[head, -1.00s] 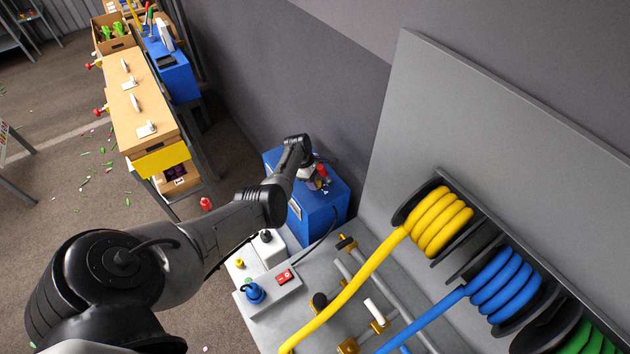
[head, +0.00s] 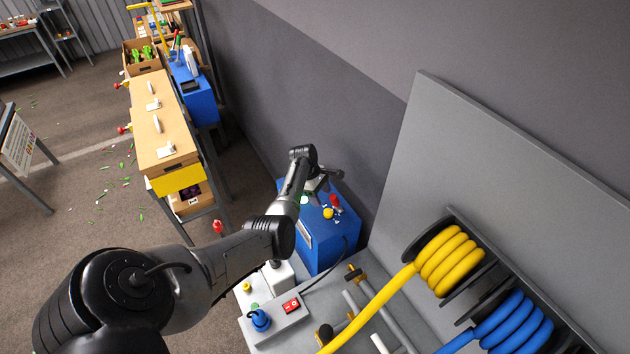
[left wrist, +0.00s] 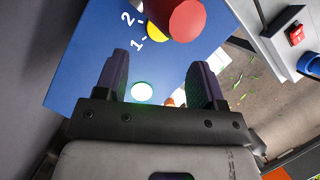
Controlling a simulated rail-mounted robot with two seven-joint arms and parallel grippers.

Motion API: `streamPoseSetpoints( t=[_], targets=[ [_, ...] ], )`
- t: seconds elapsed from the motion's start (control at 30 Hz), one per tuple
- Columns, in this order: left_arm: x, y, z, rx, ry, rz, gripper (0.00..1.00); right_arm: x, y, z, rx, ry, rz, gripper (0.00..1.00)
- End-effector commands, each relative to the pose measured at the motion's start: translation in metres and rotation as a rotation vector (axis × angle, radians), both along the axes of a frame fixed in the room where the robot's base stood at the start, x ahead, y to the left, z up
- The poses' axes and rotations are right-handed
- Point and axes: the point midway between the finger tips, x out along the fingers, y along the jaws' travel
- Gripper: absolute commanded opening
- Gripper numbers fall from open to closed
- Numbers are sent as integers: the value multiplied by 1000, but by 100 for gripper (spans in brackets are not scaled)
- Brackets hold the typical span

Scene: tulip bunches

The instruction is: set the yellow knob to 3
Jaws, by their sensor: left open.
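The blue box (head: 322,240) stands beyond the grey bench, by the wall. On its top is the yellow knob (head: 328,213), with a red piece (head: 335,201) close by. In the left wrist view the yellow knob (left wrist: 156,32) is mostly hidden behind a red cylinder (left wrist: 187,20). White numerals 1 and 2 show beside it; a 3 and the knob's pointer cannot be made out. My left gripper (head: 326,178) is over the far part of the box, open and apart from the knob. Its empty fingers (left wrist: 161,84) point toward the box top. My right gripper is out of view.
A pale round button (left wrist: 142,92) lies on the box top between my fingers in the picture. The bench carries a switch box with a red rocker (head: 291,306) and blue plug (head: 260,319). Yellow (head: 450,260) and blue hose reels are at right.

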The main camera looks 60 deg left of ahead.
Motion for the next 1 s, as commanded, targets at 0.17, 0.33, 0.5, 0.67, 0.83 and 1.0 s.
streamPoseSetpoints(
  t=[0.17, 0.33, 0.5, 0.67, 0.83, 1.0],
  targets=[
    [-6, 10, 29, 2, -2, 1, 63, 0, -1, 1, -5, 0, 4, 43],
    [-11, 17, 46, 2, -1, 1, 63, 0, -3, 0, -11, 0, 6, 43],
    [-13, 19, 55, 0, 0, 0, 63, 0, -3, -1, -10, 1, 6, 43],
    [-13, 20, 57, 0, 0, 0, 63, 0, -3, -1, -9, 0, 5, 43],
    [-13, 20, 57, 0, 0, -1, 63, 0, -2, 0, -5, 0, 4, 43],
    [-26, 21, 33, 1, 30, 1, 63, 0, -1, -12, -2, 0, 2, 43]
  ],
)
